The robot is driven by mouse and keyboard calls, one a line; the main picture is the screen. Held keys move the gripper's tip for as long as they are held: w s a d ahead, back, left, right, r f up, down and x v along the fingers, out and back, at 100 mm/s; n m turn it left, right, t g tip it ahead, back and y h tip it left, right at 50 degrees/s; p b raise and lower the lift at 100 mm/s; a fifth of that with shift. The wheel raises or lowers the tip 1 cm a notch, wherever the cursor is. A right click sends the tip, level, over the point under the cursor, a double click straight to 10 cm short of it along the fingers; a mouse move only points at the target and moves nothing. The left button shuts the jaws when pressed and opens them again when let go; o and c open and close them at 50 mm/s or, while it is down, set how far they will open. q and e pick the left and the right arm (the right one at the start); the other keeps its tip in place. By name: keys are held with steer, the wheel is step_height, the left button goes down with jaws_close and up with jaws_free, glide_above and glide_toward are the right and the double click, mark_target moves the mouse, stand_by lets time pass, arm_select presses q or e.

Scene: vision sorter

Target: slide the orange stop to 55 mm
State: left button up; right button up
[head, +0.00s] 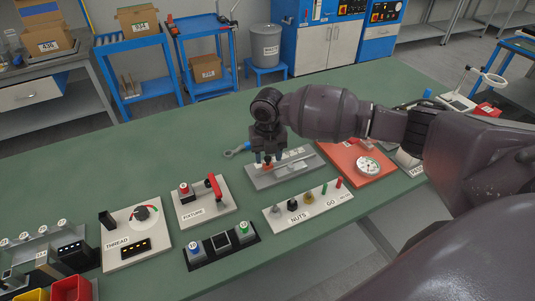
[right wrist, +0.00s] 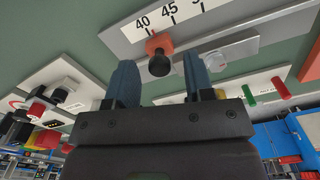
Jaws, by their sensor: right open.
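The orange stop (right wrist: 158,42) has a black knob and sits on a pale rail plate (right wrist: 120,33) with printed marks 40, 45 and a partly hidden number. In the right wrist view the stop lies between the 40 and 45 marks. In the head view the grey plate (head: 262,180) lies on the bench, and the stop (head: 267,162) is mostly hidden by my right gripper. My right gripper (right wrist: 160,80) is open, with its two blue fingers on either side of the knob in the picture; contact cannot be told. My left gripper is not in view.
A nuts panel (head: 275,214) with small knobs stands in front of the plate, and a red panel with a dial (head: 345,160) to its right. The bench behind is mostly clear.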

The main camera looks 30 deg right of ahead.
jaws_close()
glide_above(293, 159)
steer(key=a, duration=0.1)
steer(key=shift+a+p, duration=0.1)
steer(key=shift+p, duration=0.2)
steer(key=shift+d, duration=0.55)
jaws_free()
steer(key=shift+r, duration=0.15)
